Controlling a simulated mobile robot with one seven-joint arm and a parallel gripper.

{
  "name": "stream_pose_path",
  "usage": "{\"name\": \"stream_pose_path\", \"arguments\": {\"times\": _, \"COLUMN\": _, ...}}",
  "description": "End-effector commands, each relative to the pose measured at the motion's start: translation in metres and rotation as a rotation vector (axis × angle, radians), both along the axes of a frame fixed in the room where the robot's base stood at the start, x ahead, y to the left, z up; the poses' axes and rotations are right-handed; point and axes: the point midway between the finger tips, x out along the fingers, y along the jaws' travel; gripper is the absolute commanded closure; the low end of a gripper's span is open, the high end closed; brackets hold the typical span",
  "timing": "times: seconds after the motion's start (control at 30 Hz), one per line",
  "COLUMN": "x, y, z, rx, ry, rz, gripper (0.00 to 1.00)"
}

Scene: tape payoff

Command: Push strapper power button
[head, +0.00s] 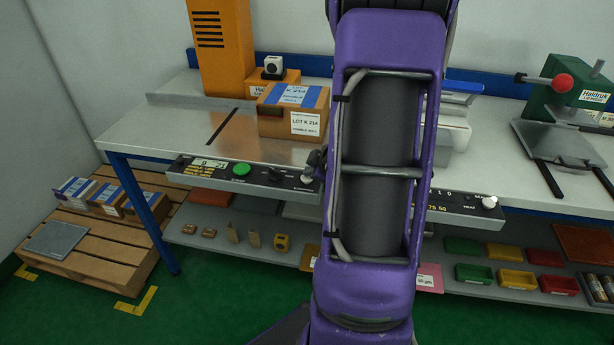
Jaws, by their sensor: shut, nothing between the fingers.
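The strapper's control panel (262,186) runs along the front edge of the bench. A dark knob (275,174) and a pale knob (307,178) are further right. Another pale knob (489,202) is near the right end, beside HEAT lettering. I cannot read which control is the power button. My purple arm hides the middle of the panel. A small dark part shows at its left edge, by the pale knob; I cannot tell what it is. My gripper's fingers are hidden.
A carton (294,115) marked LOT K 214 stands on the metal top behind the panel. An orange cabinet (221,50) is behind it. A green machine (574,110) with a red knob stands at right. A pallet (105,240) with boxes is at left.

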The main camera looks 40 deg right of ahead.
Motion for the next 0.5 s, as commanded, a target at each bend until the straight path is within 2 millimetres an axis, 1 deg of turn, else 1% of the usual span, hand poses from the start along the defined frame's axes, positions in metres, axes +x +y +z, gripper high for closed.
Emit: {"name": "stream_pose_path", "arguments": {"times": 0.5, "x": 0.0, "y": 0.0001, "z": -0.0049, "rx": 0.001, "ry": 0.001, "rz": 0.001, "gripper": 1.0}}
